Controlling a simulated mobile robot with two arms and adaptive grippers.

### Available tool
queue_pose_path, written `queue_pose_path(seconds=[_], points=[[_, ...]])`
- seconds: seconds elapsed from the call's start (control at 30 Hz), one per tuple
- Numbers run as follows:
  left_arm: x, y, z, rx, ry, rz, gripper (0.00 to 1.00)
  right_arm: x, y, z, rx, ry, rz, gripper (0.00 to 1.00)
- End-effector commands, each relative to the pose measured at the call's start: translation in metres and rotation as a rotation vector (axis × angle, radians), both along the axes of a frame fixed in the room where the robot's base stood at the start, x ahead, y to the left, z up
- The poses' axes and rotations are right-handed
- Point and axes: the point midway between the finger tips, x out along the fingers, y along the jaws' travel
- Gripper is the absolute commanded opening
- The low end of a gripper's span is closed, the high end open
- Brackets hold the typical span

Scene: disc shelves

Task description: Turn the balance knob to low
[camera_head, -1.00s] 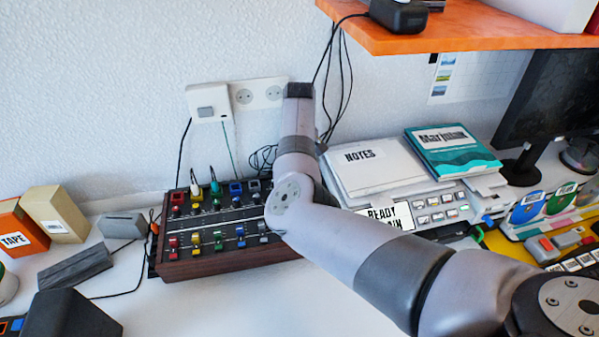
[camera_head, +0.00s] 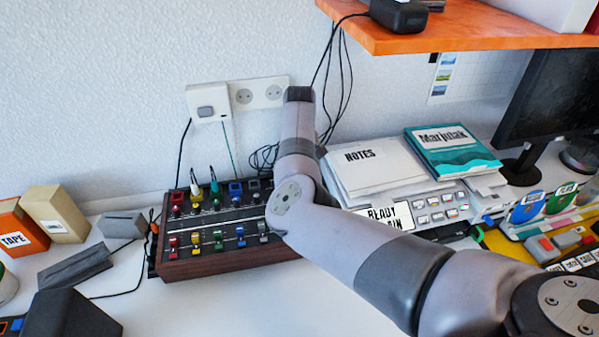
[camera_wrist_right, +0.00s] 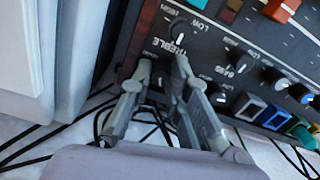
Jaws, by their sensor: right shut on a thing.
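The mixer box (camera_head: 215,265) with wooden sides stands on the table below the wall sockets in the head view. My right arm covers its right end and hides my right gripper there. In the right wrist view, my right gripper (camera_wrist_right: 161,62) has its fingertips down at the panel's near edge, shut on a dark knob (camera_wrist_right: 159,76) mostly hidden between the fingers. Its own label is not legible. A knob beside it (camera_wrist_right: 180,29) is marked TREBLE, with HIGH and LOW marks. Which way the held knob points cannot be told. My left gripper is not in view.
Coloured sliders and several more knobs (camera_wrist_right: 273,76) and jacks sit close to the right finger. Cables (camera_wrist_right: 60,140) run behind the box. Stacked notes (camera_head: 372,170) and a keypad lie right of the mixer. An orange shelf (camera_head: 450,35) hangs above.

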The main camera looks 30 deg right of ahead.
Motion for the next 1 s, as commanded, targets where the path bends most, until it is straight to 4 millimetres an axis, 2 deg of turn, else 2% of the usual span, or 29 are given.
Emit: queue_pose_path(seconds=[0.27, 0.7, 1.0], points=[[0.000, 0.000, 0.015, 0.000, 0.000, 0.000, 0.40, 0.000, 0.000, 0.004, 0.000, 0.002, 0.049, 0.00], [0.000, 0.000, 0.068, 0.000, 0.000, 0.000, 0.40, -0.001, -0.001, 0.005, -0.001, 0.003, 0.335, 0.00], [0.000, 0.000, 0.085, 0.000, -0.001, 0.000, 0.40, 0.000, -0.001, 0.002, 0.000, 0.002, 0.488, 0.00]])
